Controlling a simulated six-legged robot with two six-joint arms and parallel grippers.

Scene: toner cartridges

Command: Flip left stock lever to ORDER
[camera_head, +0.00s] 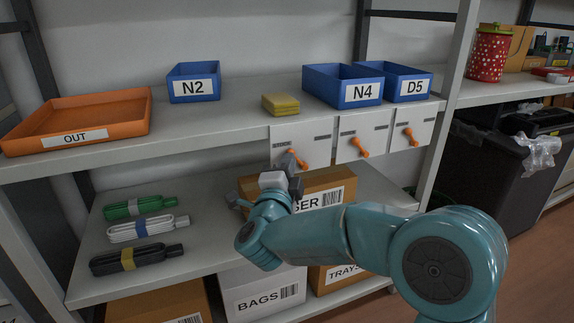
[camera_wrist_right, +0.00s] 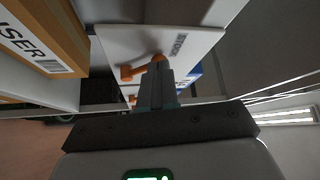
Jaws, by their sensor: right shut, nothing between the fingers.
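The left stock lever (camera_head: 302,164) is orange and sits on the leftmost white panel (camera_head: 318,143) under the shelf edge. Its handle slants down to the right in the head view. My right gripper (camera_head: 287,162) is shut and empty, with its fingertips at this lever's left side. In the right wrist view, the shut gripper fingers (camera_wrist_right: 158,84) overlap the pivot end of the orange lever (camera_wrist_right: 139,70), whose handle points left. I cannot tell whether they touch. The panel (camera_wrist_right: 125,42) bears the word STOCK; no ORDER mark is readable. My left gripper is out of view.
Two similar panels with orange levers (camera_head: 360,148) (camera_head: 411,137) hang to the right. Blue bins (camera_head: 345,88), yellow pads (camera_head: 280,104) and an orange OUT tray (camera_head: 75,140) stand above. A cardboard box (camera_head: 330,182) sits close below my gripper.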

